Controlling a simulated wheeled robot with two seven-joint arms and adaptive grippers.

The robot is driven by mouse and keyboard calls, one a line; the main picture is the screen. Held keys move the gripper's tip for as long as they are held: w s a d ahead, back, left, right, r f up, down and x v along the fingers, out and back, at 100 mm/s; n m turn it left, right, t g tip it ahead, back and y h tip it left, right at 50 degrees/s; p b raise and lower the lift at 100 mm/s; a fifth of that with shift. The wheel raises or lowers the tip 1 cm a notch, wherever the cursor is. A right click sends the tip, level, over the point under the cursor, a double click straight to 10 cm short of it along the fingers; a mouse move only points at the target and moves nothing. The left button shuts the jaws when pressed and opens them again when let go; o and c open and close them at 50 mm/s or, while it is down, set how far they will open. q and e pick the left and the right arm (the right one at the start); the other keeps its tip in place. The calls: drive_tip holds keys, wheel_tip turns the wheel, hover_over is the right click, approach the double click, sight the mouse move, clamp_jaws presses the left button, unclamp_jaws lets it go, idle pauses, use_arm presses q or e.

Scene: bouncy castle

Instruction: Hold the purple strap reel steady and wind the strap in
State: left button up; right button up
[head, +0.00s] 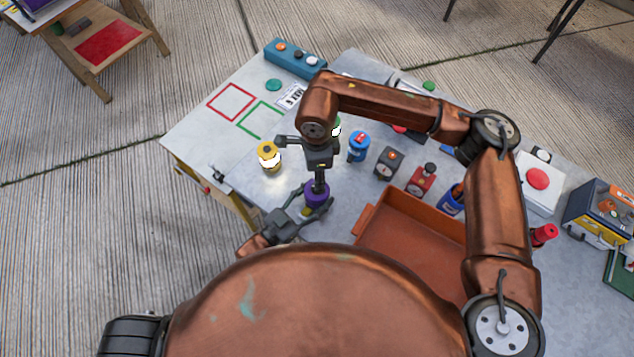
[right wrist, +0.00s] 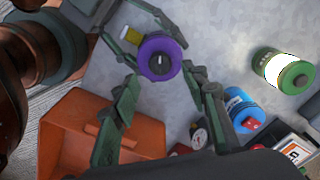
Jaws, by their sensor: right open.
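The purple strap reel (head: 317,194) stands on the grey table, left of the orange tray. In the right wrist view the reel (right wrist: 153,45) shows a dark knob at its centre and a short yellow piece at its side. My left gripper (head: 312,199) comes in low, with one finger on each side of the reel, seemingly touching it; it also shows in the right wrist view (right wrist: 160,52). My right gripper (head: 319,180) points down over the reel. In the right wrist view its fingers (right wrist: 160,80) are apart around the knob, and contact cannot be told.
The orange tray (head: 405,235) is right of the reel. A yellow canister (head: 268,156), blue canister (head: 359,146), dark gauge box (head: 388,163) and red device (head: 421,179) stand nearby. Red (head: 232,102) and green (head: 259,120) outlined squares at the far left are empty.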

drive_tip(key=shift+f, duration=2.6)
drive_tip(key=shift+c, duration=0.5)
clamp_jaws()
